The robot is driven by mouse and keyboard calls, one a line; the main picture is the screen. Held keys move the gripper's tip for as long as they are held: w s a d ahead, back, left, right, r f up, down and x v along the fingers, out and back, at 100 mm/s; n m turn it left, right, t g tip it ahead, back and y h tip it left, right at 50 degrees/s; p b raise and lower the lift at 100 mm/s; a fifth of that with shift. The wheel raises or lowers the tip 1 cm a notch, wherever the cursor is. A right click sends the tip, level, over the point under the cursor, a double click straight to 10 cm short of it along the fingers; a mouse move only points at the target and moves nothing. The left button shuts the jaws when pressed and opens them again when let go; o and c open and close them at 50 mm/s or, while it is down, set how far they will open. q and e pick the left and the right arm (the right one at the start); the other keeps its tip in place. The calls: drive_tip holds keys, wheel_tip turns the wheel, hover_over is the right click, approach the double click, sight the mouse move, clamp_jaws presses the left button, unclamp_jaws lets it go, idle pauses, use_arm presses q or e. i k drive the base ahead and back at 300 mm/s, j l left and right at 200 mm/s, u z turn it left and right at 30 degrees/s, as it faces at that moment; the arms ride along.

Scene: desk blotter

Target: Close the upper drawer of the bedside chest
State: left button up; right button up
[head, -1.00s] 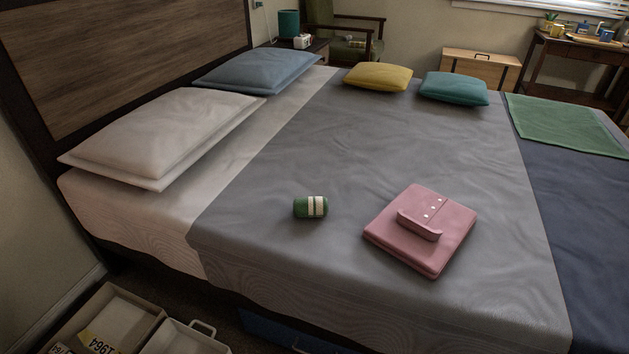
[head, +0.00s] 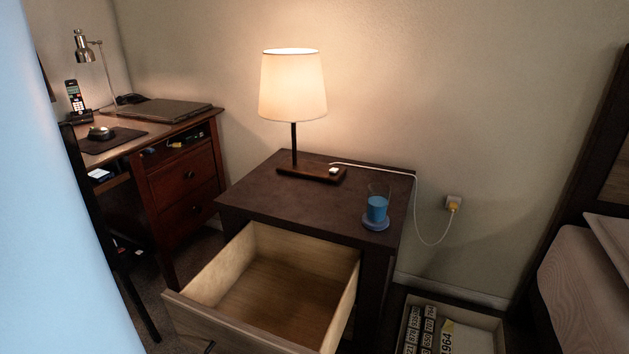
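The bedside chest (head: 262,198) is dark brown and stands in the middle of the head view. Its upper drawer (head: 240,334) is pulled far out toward me. The drawer's pale wooden inside is empty as far as I see. A dark handle shows at the bottom edge of the view on its front panel. Neither of my grippers is in view.
A lit lamp (head: 293,88) and a glass of blue liquid (head: 377,208) on a coaster stand on the chest. A white cable runs to a wall outlet (head: 453,203). A box (head: 480,322) sits right of the chest, a desk (head: 180,180) left. A pale blue surface blocks the left edge.

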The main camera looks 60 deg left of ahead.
sight(270, 290)
drive_tip(key=k+j+u, duration=0.1)
drive_tip(key=u, duration=2.05)
drive_tip(key=k+z, duration=0.3)
drive_tip(key=i, duration=0.1)
